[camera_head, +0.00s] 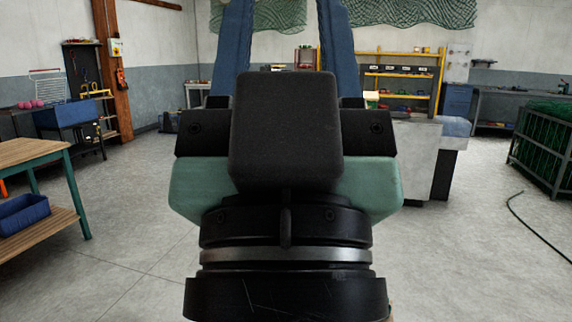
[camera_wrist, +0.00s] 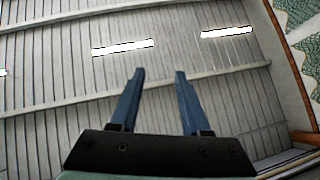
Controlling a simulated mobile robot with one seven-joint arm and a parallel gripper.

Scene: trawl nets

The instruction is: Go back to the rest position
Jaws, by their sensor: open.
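My gripper (camera_head: 279,50) stands upright close in front of the body camera, its two blue fingers apart and pointing up. Its fingertips are cut off by the top of that view. In the wrist view my gripper (camera_wrist: 159,73) is open, with nothing between the fingers.
A wooden table (camera_head: 38,152) with a blue bin (camera_head: 22,213) on its lower shelf stands at the left. A grey-white block (camera_head: 412,150) is behind my gripper. A rack of green netting (camera_head: 540,150) stands at the right. A dark hose (camera_head: 535,228) lies on the otherwise open floor.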

